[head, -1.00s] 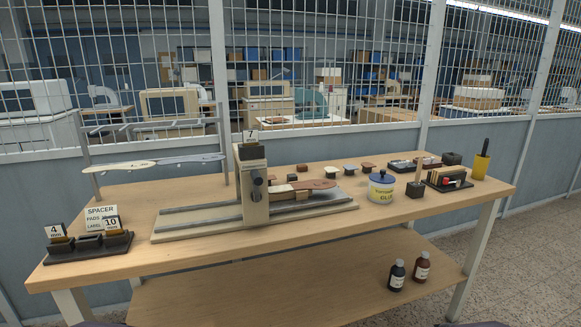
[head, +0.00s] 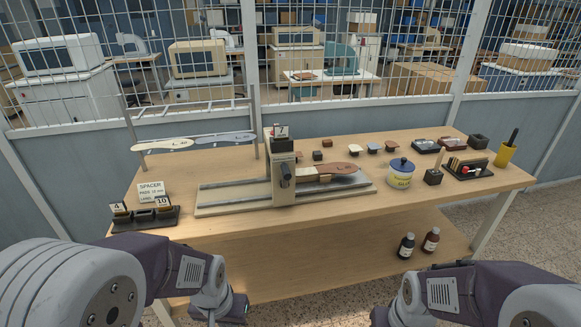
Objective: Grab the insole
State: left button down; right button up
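A cream insole (head: 162,145) and a blue-grey insole (head: 225,138) lie end to end on the wire rack (head: 130,130) at the back left of the table. My two arms come in low at the left and right edges, in front of the table. Their wrists show near the bottom edge, well away from the insoles. The fingers of both grippers are not visible.
A spacer holder (head: 148,218) with a sign stands at the front left. A glue jar (head: 400,173), small stamps (head: 374,148), a black tray (head: 468,168) and a yellow cup (head: 505,154) stand to the right. Two bottles (head: 431,240) are on the lower shelf.

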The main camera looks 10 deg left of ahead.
aim_at(344, 168)
jog(key=i+l+u, duration=0.55)
jog(key=u, duration=0.15)
jog(key=i+l+u, duration=0.35)
